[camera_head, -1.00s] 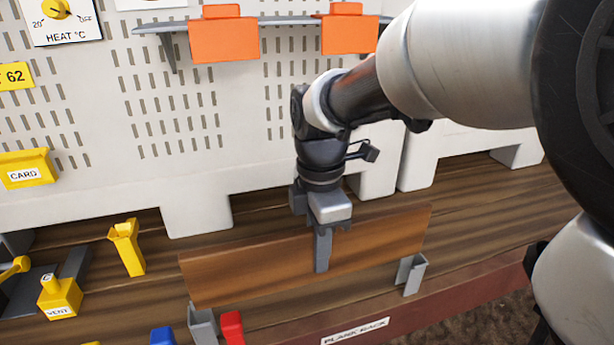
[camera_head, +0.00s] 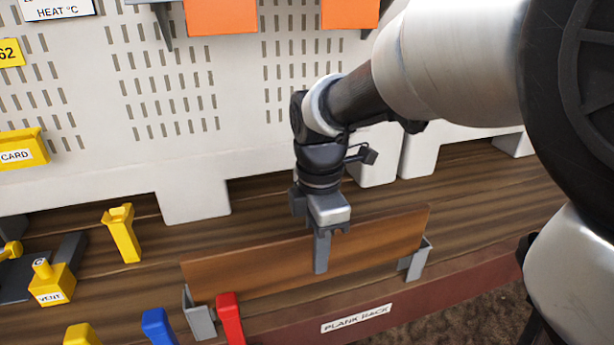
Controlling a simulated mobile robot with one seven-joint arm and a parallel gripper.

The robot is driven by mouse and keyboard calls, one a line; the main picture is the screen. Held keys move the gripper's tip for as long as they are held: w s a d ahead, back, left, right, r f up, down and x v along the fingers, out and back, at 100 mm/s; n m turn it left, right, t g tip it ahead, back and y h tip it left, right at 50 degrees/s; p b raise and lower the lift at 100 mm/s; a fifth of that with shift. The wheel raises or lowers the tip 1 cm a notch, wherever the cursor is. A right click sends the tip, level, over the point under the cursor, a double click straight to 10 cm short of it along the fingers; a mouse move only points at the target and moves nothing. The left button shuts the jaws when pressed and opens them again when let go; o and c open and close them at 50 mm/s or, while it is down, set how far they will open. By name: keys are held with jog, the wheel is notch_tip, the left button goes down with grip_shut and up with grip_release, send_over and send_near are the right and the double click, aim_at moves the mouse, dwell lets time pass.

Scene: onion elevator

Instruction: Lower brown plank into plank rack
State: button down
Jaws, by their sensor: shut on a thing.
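The brown plank (camera_head: 250,266) stands on its long edge, upright, between the two grey end brackets of the plank rack. The left bracket (camera_head: 199,316) is at the plank's left end and the right bracket (camera_head: 417,260) at its right end. A "PLANK RACK" label (camera_head: 356,318) is on the reddish front edge. My gripper (camera_head: 321,250) comes from above and is shut on the plank near its middle, with one finger showing on the front face. The other finger is hidden behind the plank. I cannot tell whether the plank's lower edge touches the wooden surface.
A red block (camera_head: 230,318) stands close to the left bracket, with a blue block (camera_head: 158,326) and a yellow one (camera_head: 82,336) further left. A yellow holder (camera_head: 122,234) and a "VENT" block (camera_head: 52,283) are at left. A pale perforated panel (camera_head: 240,130) rises behind.

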aim_at(317, 277)
jog(key=shift+f+b, duration=2.2)
jog(key=shift+f, duration=1.1)
jog(key=c, duration=1.6)
grip_release()
notch_tip(317, 277, up, 17)
jog(key=p, duration=0.2)
jog(key=shift+r+p, duration=0.1)
jog(key=shift+p, duration=0.2)
jog(key=shift+s+d+r+m+t+p, duration=0.1)
jog(key=shift+s+d+m+t+p, duration=1.3)
jog(key=shift+m, duration=2.15)
jog(key=shift+s+d+r+m+t+p, duration=0.1)
jog(key=shift+s+d+m+t+p, duration=0.45)
jog(key=shift+s+d+m, duration=2.25)
jog(key=shift+s+d+r+m+t+p, duration=0.1)
jog(key=shift+s+d+m+t+p, duration=0.95)
jog(key=shift+m, duration=3.2)
